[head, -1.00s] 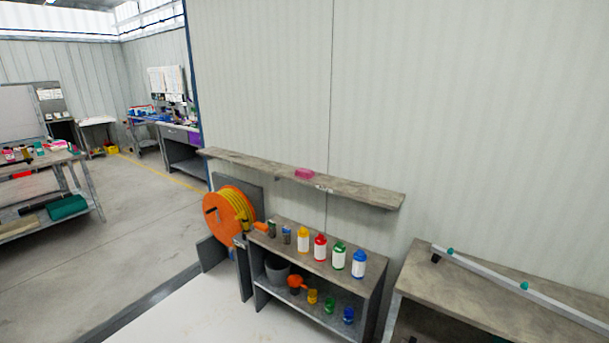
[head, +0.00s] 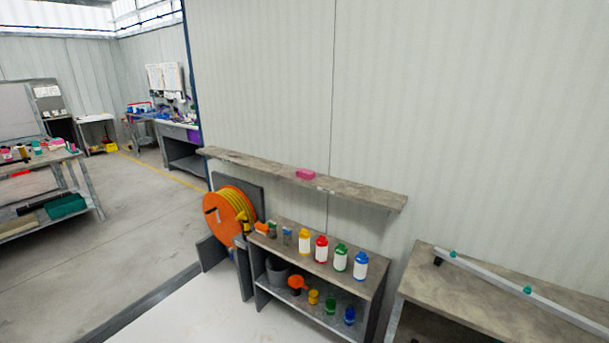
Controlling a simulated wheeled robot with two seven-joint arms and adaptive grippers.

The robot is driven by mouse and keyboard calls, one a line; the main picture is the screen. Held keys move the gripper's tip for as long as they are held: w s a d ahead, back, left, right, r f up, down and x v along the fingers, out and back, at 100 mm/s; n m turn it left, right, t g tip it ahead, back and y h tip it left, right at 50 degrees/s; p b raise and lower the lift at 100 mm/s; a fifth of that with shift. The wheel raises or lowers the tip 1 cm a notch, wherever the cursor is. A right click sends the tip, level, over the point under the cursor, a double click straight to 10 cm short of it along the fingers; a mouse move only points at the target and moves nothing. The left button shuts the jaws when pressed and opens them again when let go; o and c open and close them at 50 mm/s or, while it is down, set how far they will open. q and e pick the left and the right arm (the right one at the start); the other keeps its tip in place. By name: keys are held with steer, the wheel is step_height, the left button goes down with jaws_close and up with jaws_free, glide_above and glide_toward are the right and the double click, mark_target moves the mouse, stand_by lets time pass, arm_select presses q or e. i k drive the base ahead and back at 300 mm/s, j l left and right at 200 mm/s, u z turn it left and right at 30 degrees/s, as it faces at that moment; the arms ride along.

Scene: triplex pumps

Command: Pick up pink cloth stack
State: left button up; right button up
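A small pink cloth stack (head: 306,174) lies on the long grey wall shelf (head: 362,193), near the middle of its length. The shelf is fixed to the pale panelled wall, above a low grey bench unit. Nothing touches the pink stack. Neither my left nor my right gripper shows in the head view.
The bench unit (head: 345,279) under the shelf holds yellow, red, green and blue bottles and smaller containers. An orange hose reel (head: 228,212) stands at its left. A grey table (head: 500,279) with a long rail is at the right. Open floor (head: 140,230) lies at the left.

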mark_target(303, 173)
steer(key=i+j, duration=0.3)
steer(key=i, duration=0.15)
steer(key=i+j, duration=0.25)
steer(key=i, duration=0.25)
steer(key=i+j, duration=0.3)
steer(key=i, duration=0.15)
steer(key=i+j, duration=0.3)
steer(key=i, duration=0.15)
